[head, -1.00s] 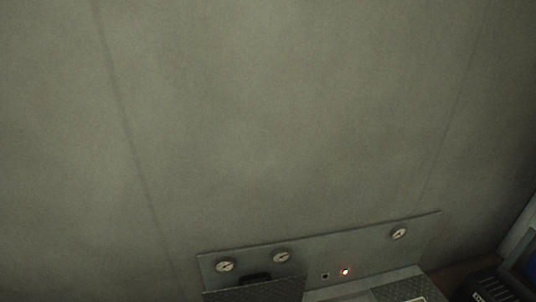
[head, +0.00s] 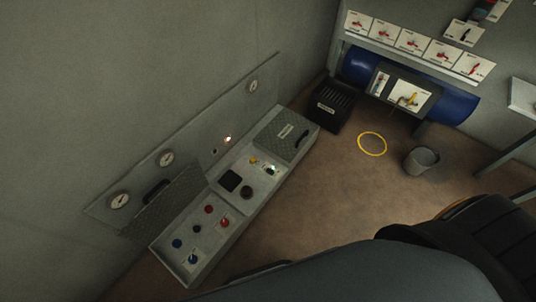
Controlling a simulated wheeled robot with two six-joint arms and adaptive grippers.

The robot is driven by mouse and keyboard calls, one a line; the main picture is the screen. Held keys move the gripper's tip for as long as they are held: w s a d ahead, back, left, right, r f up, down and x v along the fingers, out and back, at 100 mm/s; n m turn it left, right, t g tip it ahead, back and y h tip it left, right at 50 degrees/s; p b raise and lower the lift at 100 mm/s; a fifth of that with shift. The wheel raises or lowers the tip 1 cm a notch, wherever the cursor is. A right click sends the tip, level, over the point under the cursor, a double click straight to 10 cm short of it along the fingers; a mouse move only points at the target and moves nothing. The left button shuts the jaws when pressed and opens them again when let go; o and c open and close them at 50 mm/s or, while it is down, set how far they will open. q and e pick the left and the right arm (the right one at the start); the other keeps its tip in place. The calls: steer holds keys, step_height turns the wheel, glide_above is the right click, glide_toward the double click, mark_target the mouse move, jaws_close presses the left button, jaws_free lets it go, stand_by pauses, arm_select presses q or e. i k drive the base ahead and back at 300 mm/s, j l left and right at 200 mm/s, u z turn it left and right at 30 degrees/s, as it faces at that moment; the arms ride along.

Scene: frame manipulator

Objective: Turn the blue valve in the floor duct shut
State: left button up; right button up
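The floor duct (head: 222,257) is a long pale box along the wall, left of centre in the head view. Its near lid (head: 165,203) stands open, leaning toward the wall. In the open near section, a blue round valve or knob (head: 192,259) sits by a small white label, with a smaller blue knob (head: 177,243) beside it. Two red knobs (head: 209,209) (head: 223,222) lie farther along. Whether the blue valve is open or shut is too small to tell. Neither gripper is in view.
A closed lid (head: 274,144) covers the duct's far end. A black crate (head: 331,105), yellow floor ring (head: 372,144) and grey bin (head: 420,161) stand beyond. Brown floor (head: 320,200) right of the duct is clear.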

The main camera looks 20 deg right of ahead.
mark_target(193, 259)
steer(key=z, duration=0.1)
steer(key=k+l+u, duration=0.2)
steer(key=l+u, duration=0.2)
steer(key=k+l+u, duration=0.3)
steer(key=u, duration=0.15)
steer(key=k+l+u, duration=0.2)
steer(key=u, duration=0.2)
steer(key=k, duration=0.1)
